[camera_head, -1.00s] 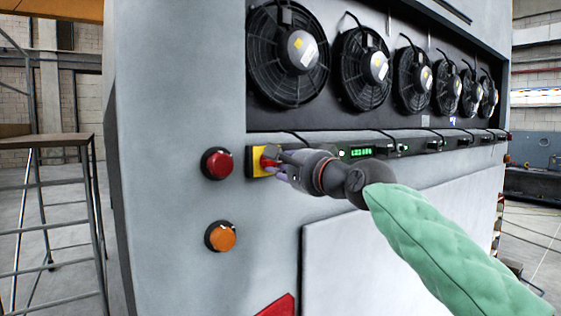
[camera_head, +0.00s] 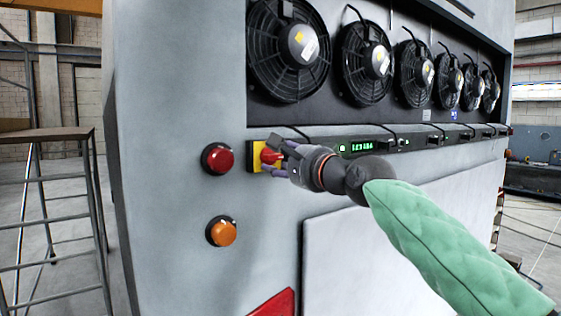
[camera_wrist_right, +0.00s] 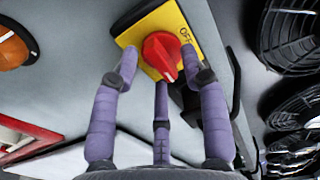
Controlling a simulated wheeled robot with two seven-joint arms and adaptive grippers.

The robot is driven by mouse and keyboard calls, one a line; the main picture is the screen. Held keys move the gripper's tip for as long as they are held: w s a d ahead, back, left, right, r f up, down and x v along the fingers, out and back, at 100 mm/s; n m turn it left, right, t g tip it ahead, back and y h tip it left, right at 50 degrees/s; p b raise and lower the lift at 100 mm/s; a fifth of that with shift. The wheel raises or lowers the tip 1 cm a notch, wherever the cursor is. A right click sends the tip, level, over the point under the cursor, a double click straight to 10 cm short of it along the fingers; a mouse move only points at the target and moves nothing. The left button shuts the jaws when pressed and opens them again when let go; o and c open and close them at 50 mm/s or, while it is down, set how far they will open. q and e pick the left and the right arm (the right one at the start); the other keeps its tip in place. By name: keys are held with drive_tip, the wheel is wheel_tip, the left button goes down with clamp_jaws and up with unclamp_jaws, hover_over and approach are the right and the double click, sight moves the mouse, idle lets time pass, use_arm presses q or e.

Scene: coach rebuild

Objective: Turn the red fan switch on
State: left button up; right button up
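The red fan switch (camera_head: 270,156) is a red rotary knob on a yellow plate (camera_head: 256,158) on the grey cabinet front. In the right wrist view the red knob (camera_wrist_right: 162,55) sits on the yellow plate (camera_wrist_right: 131,38), with the word OFF printed near it. My right gripper (camera_head: 276,160) is at the switch. In the wrist view its purple fingers (camera_wrist_right: 163,82) are spread around the knob's near side, with a gap between the outer fingers and the knob. The middle finger's tip is close to the knob; contact is unclear. My left gripper is not in view.
A red push button (camera_head: 218,161) is left of the switch and an orange button (camera_head: 221,234) is below it. Several fans (camera_head: 289,50) line the cabinet above a strip with a green display (camera_head: 361,147). A metal stand (camera_head: 50,135) is at the left.

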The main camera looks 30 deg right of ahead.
drive_tip(key=shift+s, duration=0.1)
drive_tip(key=s, duration=1.1)
drive_tip(key=shift+s+d, duration=0.4)
drive_tip(key=shift+d, duration=0.05)
